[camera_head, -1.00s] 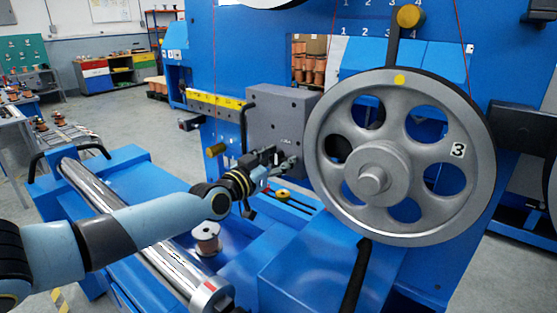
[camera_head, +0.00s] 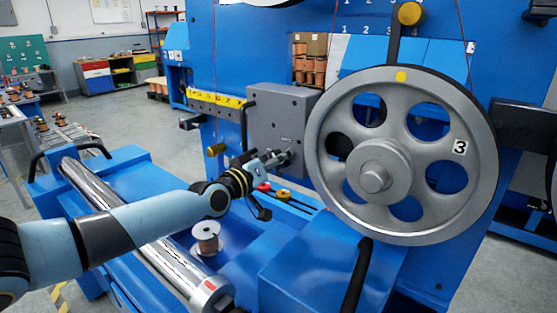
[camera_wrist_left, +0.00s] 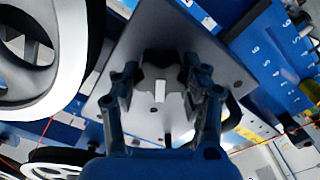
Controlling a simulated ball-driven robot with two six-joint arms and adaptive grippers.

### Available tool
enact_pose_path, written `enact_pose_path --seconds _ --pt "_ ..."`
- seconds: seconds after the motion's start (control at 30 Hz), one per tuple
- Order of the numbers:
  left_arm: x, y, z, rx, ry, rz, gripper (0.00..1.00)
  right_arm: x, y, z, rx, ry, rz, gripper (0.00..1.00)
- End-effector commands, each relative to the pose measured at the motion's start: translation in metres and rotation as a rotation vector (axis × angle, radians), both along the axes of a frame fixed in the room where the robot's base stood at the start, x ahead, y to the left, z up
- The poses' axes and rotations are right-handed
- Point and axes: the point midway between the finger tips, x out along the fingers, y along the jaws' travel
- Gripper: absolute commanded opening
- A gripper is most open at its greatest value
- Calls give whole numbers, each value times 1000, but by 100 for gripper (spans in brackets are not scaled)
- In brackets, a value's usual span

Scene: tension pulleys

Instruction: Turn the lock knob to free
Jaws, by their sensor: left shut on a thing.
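The lock knob (camera_wrist_left: 160,72) is a dark lobed knob with a white mark, on the face of a grey block in the left wrist view. The grey block (camera_head: 277,112) stands left of the big wheel in the head view. My left gripper (camera_wrist_left: 163,82) has its two fingers on opposite sides of the knob and is shut on it. In the head view the left gripper (camera_head: 281,158) reaches the block's lower front, and its fingers hide most of the knob. My right gripper is not in view.
A large grey spoked pulley wheel (camera_head: 375,165) marked 3 stands close to the right of the gripper. A yellow scale (camera_head: 216,99) extends left of the block.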

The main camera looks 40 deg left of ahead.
Motion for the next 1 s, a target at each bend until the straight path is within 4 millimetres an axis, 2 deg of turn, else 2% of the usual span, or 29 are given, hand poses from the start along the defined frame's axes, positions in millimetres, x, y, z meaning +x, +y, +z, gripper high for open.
enact_pose_path --seconds 0.7,1.0 --pt "-1 3 -6 -667 -73 0 13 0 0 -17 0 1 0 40" --pt "-1 3 -7 -873 -94 0 13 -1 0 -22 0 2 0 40"
